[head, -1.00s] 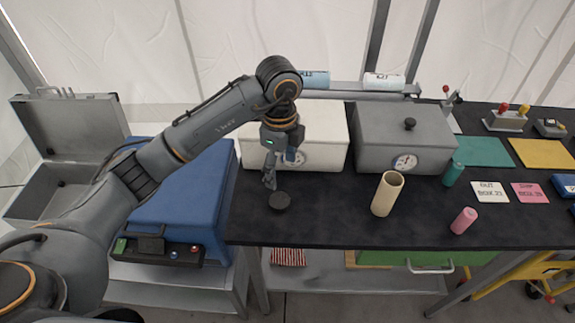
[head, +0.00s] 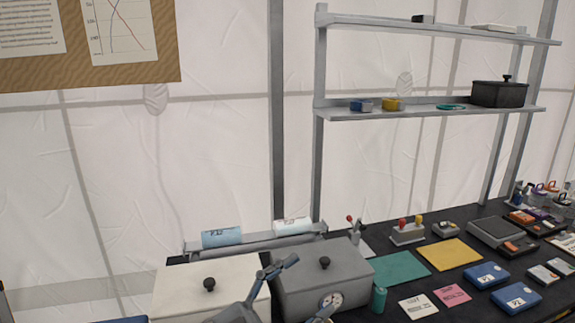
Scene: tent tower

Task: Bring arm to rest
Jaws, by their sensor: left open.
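My left gripper (head: 303,288) shows at the bottom of the head view, with its grey fingers spread apart and nothing between them. It appears in front of the white box (head: 190,290) and the grey box (head: 345,268), both with black lid knobs. Its wrist is cut off by the lower edge of the picture, and most of the left arm is out of view. I cannot tell whether the fingers touch either box. My right gripper is not in view.
The black table (head: 390,308) runs to the right, with a green mat (head: 400,268), a yellow mat (head: 449,254), a teal cylinder (head: 378,300) and blue cases. A grey shelf rack (head: 430,110) stands behind. Two rolls lie on a rail behind the boxes.

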